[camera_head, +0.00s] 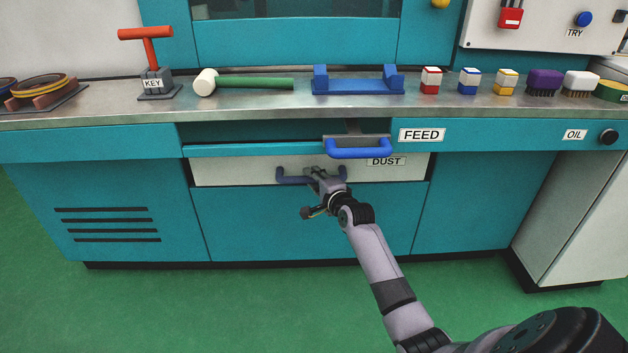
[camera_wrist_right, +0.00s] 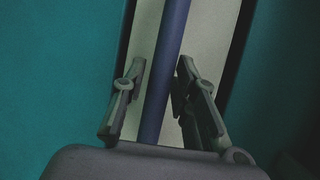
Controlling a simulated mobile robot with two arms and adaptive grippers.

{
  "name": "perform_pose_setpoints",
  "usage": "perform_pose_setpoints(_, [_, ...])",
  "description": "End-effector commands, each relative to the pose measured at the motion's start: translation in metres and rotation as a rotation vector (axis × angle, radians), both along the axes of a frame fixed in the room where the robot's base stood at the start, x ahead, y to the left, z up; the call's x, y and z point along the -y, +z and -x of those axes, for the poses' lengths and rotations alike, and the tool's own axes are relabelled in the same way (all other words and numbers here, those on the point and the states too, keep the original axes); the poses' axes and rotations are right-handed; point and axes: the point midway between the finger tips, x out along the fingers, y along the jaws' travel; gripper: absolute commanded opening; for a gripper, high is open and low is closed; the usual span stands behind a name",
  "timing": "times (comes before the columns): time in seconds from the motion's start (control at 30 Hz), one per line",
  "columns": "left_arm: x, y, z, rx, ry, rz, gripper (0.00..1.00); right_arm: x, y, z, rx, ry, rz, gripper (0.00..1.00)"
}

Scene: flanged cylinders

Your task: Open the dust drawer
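The dust drawer has a white front (camera_head: 235,172) labelled DUST, set in the teal cabinet below the worktop. It looks shut. Its dark blue bar handle (camera_head: 290,178) runs along the front. My right gripper (camera_head: 324,178) is at the right half of this handle and covers part of it. In the right wrist view the bar (camera_wrist_right: 168,70) passes between the two open fingers (camera_wrist_right: 160,95). Space shows between the bar and the left finger; the right finger is closer, and I cannot tell whether it touches. My left gripper is not in view.
A brighter blue handle (camera_head: 359,148) by the FEED label juts out just above my right gripper, with a dark gap behind its teal panel (camera_head: 250,150). The worktop (camera_head: 120,108) holds a mallet (camera_head: 245,83), a blue cradle (camera_head: 358,86) and several small blocks. The green floor is clear.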

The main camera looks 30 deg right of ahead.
Motion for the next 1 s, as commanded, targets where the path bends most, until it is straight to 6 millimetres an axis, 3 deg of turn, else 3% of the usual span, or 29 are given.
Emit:
perform_pose_setpoints(0.37, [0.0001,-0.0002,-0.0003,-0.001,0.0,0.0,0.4,-0.0001,-0.0004,0.0003,-0.001,0.0,0.0,0.0])
perform_pose_setpoints(1.0, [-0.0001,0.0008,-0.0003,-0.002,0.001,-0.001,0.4,-0.0004,-0.0006,0.0008,-0.002,0.0,0.001,0.0])
